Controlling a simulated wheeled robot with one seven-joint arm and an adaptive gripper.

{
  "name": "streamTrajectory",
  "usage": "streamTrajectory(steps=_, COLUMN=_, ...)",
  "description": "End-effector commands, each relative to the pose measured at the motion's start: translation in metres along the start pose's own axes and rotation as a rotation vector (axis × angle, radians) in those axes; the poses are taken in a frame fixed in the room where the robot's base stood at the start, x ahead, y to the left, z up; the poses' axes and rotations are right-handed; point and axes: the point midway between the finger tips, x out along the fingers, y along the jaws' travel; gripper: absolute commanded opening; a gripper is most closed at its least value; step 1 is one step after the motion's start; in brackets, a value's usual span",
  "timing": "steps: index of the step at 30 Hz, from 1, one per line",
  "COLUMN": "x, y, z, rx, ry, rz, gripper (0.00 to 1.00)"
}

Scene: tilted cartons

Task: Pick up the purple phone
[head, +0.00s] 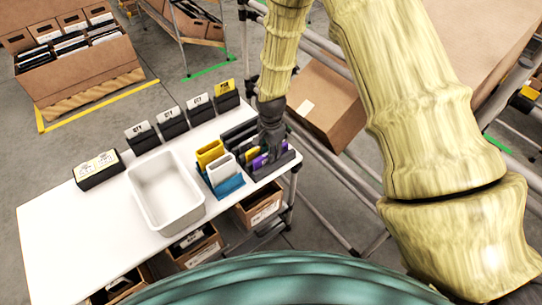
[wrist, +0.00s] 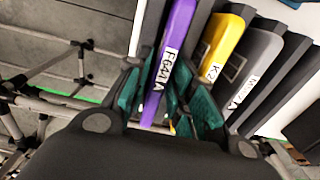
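The purple phone (wrist: 174,50), with a white label, stands on edge in the rack, and its near end lies between my gripper's fingers in the wrist view. It also shows in the head view as a purple strip (head: 259,162), partly hidden by my gripper (head: 268,145). In the wrist view my gripper (wrist: 168,108) has green-padded fingers spread on both sides of the phone. Gaps seem to show beside the phone, so I see no clear grip. A yellow phone (wrist: 226,45) and a grey one (wrist: 255,65) stand just right of it.
The dark rack (head: 284,161) sits at the white table's right end. A blue holder (head: 228,186) with yellow and white items stands beside it. A white bin (head: 166,194) and several black label boxes (head: 172,125) stand further left. A cardboard box (head: 325,105) is behind.

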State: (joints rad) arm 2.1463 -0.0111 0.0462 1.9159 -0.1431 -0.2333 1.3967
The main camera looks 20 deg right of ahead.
Motion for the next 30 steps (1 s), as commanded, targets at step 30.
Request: streamTrajectory(steps=30, x=-0.0011, y=-0.0011, z=-0.0002, rx=0.0, ry=0.001, rz=-0.003, gripper=0.0)
